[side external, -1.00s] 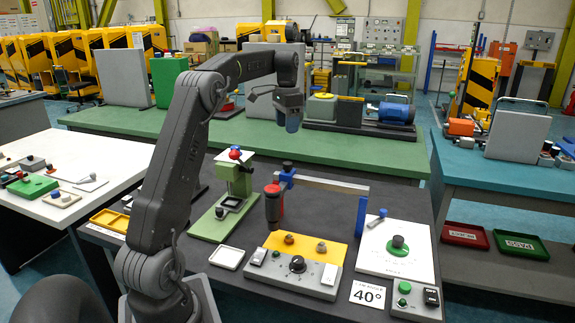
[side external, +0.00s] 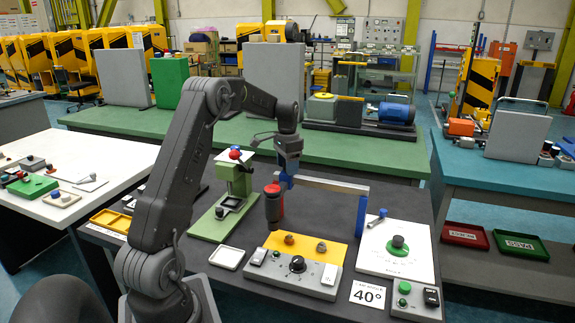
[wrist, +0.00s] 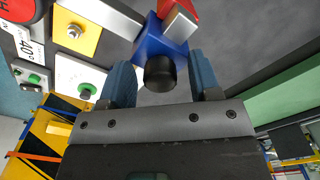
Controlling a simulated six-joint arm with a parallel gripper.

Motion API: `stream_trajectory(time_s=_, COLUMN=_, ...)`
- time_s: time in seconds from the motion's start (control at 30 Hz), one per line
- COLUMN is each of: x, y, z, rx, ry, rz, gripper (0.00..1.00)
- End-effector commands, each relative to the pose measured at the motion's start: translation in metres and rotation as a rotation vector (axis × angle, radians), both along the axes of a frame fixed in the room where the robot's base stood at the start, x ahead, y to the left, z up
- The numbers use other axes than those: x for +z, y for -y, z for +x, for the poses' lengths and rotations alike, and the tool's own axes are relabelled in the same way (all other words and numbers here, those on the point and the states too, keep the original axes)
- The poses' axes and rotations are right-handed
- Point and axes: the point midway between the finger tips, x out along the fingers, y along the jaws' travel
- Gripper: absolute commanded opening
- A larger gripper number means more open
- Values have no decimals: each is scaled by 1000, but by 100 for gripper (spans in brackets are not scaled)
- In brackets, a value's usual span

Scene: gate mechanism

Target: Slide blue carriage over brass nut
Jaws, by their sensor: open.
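The blue carriage (side external: 284,181) sits at the left end of the raised rail (side external: 325,185), with a red-topped dark cylinder (side external: 273,205) hanging at its front. My gripper (side external: 288,176) points down at the carriage from above. In the wrist view the blue block (wrist: 152,44) carries a black knob (wrist: 160,74), which shows between my open gripper's fingers (wrist: 160,84); contact cannot be told.
A grey control box (side external: 296,270) lies in front of the yellow plate. A green press stand (side external: 233,190) is left of the rail.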

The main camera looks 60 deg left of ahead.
Motion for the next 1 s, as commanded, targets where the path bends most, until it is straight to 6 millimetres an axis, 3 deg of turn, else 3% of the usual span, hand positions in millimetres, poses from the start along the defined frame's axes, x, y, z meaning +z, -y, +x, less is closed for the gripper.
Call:
stream_trajectory(time_s=0.17, x=0, y=0, z=0, rx=0, ry=0, rz=0, gripper=57)
stream_trajectory(time_s=0.77, x=1, y=0, z=0, rx=0, ry=0, rz=0, gripper=1)
stream_trajectory(time_s=1.0, x=1, y=2, z=2, rx=-1, ry=0, rz=0, gripper=0)
